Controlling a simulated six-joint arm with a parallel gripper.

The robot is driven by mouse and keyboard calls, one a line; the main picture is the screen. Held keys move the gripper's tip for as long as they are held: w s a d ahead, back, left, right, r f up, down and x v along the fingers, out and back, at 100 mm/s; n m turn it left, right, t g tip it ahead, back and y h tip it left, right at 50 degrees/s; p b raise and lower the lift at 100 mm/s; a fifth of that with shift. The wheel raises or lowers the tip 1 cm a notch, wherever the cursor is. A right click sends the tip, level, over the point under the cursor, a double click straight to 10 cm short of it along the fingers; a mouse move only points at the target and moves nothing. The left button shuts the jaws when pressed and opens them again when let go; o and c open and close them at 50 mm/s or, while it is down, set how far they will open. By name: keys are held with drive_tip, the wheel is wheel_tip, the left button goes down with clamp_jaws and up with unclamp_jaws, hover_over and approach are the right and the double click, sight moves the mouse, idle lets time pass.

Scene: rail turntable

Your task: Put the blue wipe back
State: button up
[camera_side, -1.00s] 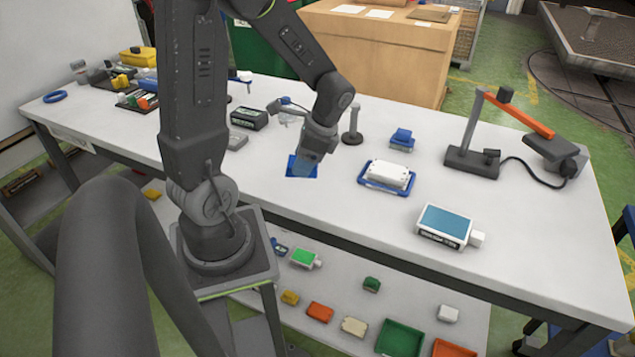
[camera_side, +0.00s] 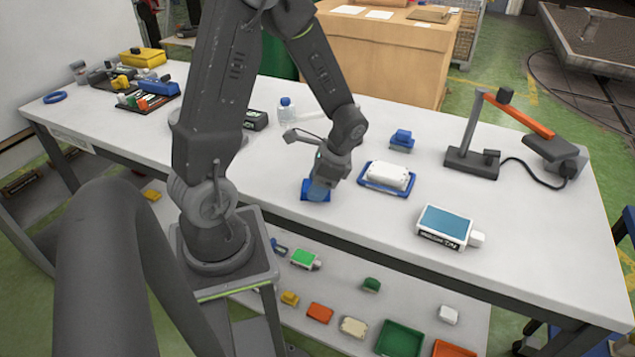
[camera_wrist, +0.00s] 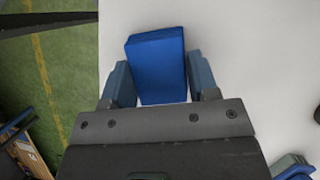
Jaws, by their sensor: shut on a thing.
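The blue wipe (camera_wrist: 157,66) is a flat blue block between the two fingers of my gripper (camera_wrist: 159,88) in the wrist view. My gripper is shut on it. In the side view my gripper (camera_side: 319,188) points down close to the table's front edge, with blue of the wipe (camera_side: 308,195) showing at the fingertips. The fingers partly hide the wipe there, and I cannot tell whether it touches the table.
A white case in a blue tray (camera_side: 371,188) stands close on the right, with a small blue object (camera_side: 401,140) behind it. A white device with a blue screen (camera_side: 446,222) is farther right. A clear bottle (camera_side: 287,110) stands behind. Bare white tabletop (camera_side: 270,170) lies to the left.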

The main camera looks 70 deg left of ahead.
drive_tip(key=o, duration=0.8)
drive_tip(key=v, duration=1.2)
drive_tip(key=s+d+r+n+t, duration=0.1)
drive_tip(key=s+d+r+t, duration=0.1)
drive_tip(key=d+r+t, duration=0.1)
drive_tip(key=s+d+r+n+t+h, duration=0.1)
drive_tip(key=s+d+r+n+t, duration=0.1)
drive_tip(key=d, duration=0.4)
drive_tip(key=s+d+r+n+t, duration=0.1)
drive_tip(key=s+d+r+t, duration=0.2)
drive_tip(key=d+r+t, duration=0.1)
drive_tip(key=shift+s+d+r+t+h, duration=0.2)
drive_tip(key=shift+d+r+t+h, duration=0.2)
drive_tip(key=shift+d+r, duration=0.1)
